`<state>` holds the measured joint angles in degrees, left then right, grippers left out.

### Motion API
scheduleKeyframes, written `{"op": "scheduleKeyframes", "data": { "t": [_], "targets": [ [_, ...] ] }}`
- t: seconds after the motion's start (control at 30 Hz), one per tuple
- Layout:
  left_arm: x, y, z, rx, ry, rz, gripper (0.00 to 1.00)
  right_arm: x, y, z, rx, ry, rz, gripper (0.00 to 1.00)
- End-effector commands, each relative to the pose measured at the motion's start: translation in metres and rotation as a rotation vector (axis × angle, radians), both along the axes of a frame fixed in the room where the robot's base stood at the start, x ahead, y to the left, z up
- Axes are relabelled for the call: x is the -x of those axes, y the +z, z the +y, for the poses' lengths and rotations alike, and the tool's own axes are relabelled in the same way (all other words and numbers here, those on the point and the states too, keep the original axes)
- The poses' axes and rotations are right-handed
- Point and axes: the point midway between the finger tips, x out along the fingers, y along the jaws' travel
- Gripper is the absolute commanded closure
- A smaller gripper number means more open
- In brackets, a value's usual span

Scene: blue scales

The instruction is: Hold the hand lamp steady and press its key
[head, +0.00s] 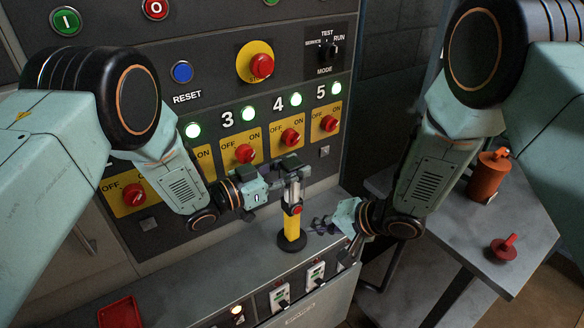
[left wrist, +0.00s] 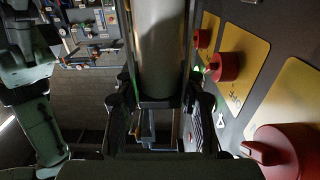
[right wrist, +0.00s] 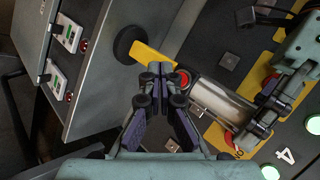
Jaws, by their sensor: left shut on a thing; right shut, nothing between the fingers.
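The hand lamp (head: 291,228) stands upright on its black base on the ledge. It has a yellow handle, a grey cylindrical head and a red key (head: 297,209). My left gripper (head: 290,168) is shut on the lamp's head; in the left wrist view the grey head (left wrist: 162,45) fills the space between the fingers. My right gripper (head: 317,224) is shut and empty, just right of the handle. In the right wrist view its closed fingertips (right wrist: 163,73) are close beside the red key (right wrist: 184,85) and overlap the yellow handle (right wrist: 146,54). I cannot tell whether they touch it.
Behind the lamp is a panel with red rotary switches (head: 291,137) on yellow plates and lit green lamps. Sockets (head: 280,297) line the ledge's front. A red tray (head: 120,313) lies front left. A side table (head: 437,222) at right holds an orange canister (head: 488,178) and a red object (head: 503,247).

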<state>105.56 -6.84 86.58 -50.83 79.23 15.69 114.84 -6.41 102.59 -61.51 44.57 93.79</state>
Motion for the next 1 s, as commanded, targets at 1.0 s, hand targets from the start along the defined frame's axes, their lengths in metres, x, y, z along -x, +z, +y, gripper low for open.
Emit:
{"op": "scheduleKeyframes", "data": {
  "t": [1.0],
  "targets": [
    [0.000, 0.000, 0.000, 0.001, 0.000, -0.001, 1.00, -0.025, 0.000, 0.017, -0.001, 0.000, 0.000, 1.00]
  ]
}}
